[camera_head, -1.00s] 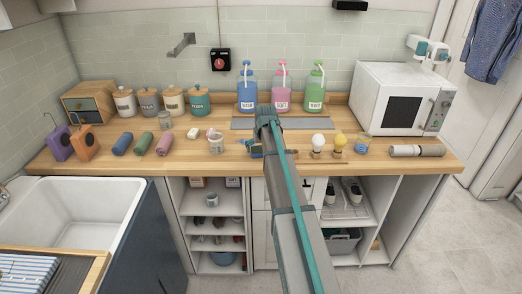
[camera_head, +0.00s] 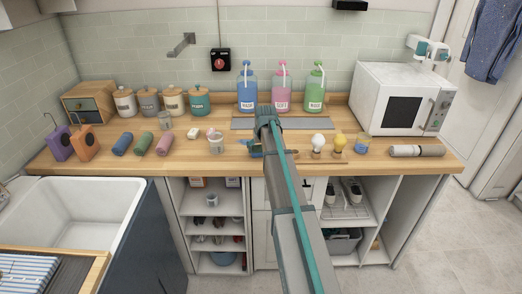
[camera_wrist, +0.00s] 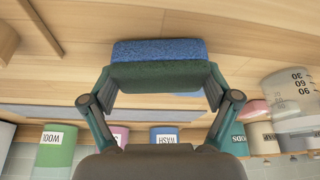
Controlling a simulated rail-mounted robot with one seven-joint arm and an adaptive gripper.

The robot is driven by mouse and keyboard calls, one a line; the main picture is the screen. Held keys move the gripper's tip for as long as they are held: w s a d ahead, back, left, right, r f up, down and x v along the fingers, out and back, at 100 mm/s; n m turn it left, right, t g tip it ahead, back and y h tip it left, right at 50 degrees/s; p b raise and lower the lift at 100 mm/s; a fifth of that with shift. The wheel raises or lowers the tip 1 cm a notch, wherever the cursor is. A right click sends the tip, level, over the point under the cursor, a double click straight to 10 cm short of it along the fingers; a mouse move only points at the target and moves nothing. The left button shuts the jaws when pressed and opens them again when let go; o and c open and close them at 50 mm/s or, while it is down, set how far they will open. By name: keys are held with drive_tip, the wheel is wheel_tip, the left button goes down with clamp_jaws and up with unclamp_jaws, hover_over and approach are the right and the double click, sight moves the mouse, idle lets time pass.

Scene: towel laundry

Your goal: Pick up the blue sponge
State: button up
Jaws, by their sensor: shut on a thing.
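The blue sponge (camera_wrist: 158,52) has a blue layer and a dark green layer and fills the space between my fingers in the wrist view. My gripper (camera_wrist: 161,82) is shut on it, one finger against each end. In the head view my gripper (camera_head: 256,148) is over the middle of the wooden counter, mostly hidden behind my arm, with only a little of the blue sponge's area showing. I cannot tell whether the sponge touches the counter.
Blue (camera_head: 247,92), pink (camera_head: 282,93) and green (camera_head: 315,93) bottles stand behind the gripper. A measuring cup (camera_head: 216,144) stands to its left, light bulbs (camera_head: 318,141) to its right. A white microwave (camera_head: 385,75) is at the right and a sink (camera_head: 85,215) at the left.

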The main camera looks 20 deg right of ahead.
drive_tip(key=shift+r, duration=0.35)
wheel_tip(320, 180, up, 2)
drive_tip(key=shift+r+b, duration=0.1)
drive_tip(key=shift+b, duration=0.25)
drive_tip(key=s+a+r+b, duration=0.3)
drive_tip(key=s+r, duration=0.6)
drive_tip(key=s, duration=0.4)
drive_tip(key=shift+s+a+r, duration=0.3)
drive_tip(key=shift+a+r, duration=0.05)
drive_tip(key=shift+a, duration=0.05)
drive_tip(key=shift+o, duration=0.3)
